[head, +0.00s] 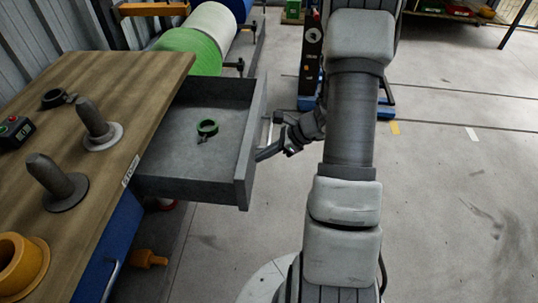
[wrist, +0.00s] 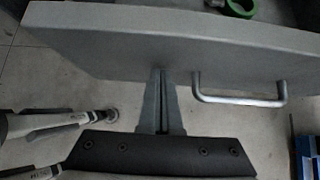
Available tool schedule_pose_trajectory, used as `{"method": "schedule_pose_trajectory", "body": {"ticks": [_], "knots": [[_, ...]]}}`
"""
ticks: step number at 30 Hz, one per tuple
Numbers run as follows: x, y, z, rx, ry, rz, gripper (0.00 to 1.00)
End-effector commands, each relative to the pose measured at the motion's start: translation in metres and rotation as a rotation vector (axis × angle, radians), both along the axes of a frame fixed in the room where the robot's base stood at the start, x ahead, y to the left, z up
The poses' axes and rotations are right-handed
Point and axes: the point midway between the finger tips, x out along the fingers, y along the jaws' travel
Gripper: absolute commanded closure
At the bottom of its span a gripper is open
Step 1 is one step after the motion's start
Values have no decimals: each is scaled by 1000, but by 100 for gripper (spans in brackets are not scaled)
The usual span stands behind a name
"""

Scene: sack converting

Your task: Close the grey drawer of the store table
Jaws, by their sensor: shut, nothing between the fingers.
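The grey drawer (head: 203,178) stands pulled out from the right side of the wooden-topped store table (head: 95,120). My gripper (head: 262,154) is shut and empty at the drawer's outer front face. In the wrist view its closed fingers (wrist: 162,75) point at the grey front panel (wrist: 170,35), beside the silver bar handle (wrist: 240,101). I cannot tell for sure whether the fingertips touch the panel.
On the table top stand two dark pegs (head: 95,121) (head: 56,180), a yellow ring (head: 18,262) and a small box with buttons (head: 14,132). Green and white rolls (head: 212,24) lie behind the drawer. The floor at right is clear.

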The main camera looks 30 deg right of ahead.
Motion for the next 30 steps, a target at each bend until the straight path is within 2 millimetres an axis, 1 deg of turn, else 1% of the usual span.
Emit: {"method": "schedule_pose_trajectory", "body": {"ticks": [8,11,14,17,20,30], "knots": [[0,1,0,0,-1,1,100],[3,4,0,0,0,1,100],[8,12,0,0,-1,2,100],[17,27,0,1,-2,6,100],[29,45,0,1,-2,7,100],[81,123,0,2,-2,8,100]]}}
